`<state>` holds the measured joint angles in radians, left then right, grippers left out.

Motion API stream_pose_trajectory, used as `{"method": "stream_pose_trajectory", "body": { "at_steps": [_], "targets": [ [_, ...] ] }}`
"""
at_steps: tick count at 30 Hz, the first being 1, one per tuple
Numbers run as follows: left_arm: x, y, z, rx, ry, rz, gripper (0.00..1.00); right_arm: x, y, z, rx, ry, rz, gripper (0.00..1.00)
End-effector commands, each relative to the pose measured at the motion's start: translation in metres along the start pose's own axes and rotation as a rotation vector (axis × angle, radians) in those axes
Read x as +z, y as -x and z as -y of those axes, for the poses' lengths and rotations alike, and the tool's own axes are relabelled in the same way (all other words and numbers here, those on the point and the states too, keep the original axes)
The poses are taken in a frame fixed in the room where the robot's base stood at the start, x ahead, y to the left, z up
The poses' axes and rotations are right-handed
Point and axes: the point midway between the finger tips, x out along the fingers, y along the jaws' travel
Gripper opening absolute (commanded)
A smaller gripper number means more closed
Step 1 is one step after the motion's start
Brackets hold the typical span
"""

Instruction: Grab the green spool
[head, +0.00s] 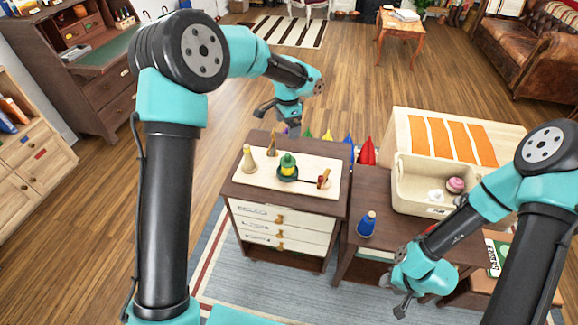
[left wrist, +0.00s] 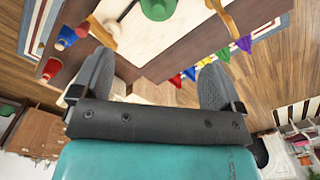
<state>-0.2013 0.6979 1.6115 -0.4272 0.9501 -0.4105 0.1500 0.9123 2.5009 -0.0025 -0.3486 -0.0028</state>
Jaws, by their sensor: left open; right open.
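The green spool (head: 288,160) stands on the cream top board (head: 250,181) of a small drawer cabinet, with yellow around its lower middle and a dark base under it. It also shows, cut off, at the top edge of the left wrist view (left wrist: 158,8). My left gripper (head: 285,116) is open and empty, above and behind the cabinet's far edge, apart from the spool. Its spread fingers also show in the left wrist view (left wrist: 155,78). My right gripper (head: 395,294) is open and empty, low at the front of the right-hand table.
A cream cone-shaped piece (head: 249,158), a wooden piece (head: 272,143) and a red-and-wood item (head: 323,179) stand around the spool. A blue spool (head: 366,223) stands on the brown table. A cream bin (head: 435,178) is further right.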

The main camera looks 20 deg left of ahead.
Motion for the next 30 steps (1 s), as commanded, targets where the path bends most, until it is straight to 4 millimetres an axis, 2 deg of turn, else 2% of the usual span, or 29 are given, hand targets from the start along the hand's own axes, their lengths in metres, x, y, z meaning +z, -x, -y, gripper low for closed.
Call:
{"method": "stream_pose_trajectory", "body": {
  "at_steps": [5, 8, 24, 30],
  "targets": [
    [0.000, -0.008, 0.000, 0.001, 0.001, 0.001, 0.93, 0.000, 0.000, 0.000, 0.000, 0.000, 0.000, 0.45],
    [0.001, -0.021, 0.000, 0.003, 0.001, 0.002, 0.93, 0.000, 0.000, 0.000, 0.000, 0.000, 0.000, 0.45],
    [0.001, -0.111, -0.001, 0.003, 0.002, 0.001, 0.93, 0.000, 0.000, 0.000, 0.000, 0.000, 0.000, 0.45],
    [0.000, -0.123, -0.001, 0.001, 0.001, -0.001, 0.93, 0.000, 0.000, 0.000, 0.000, 0.000, 0.000, 0.45]
  ]
}}
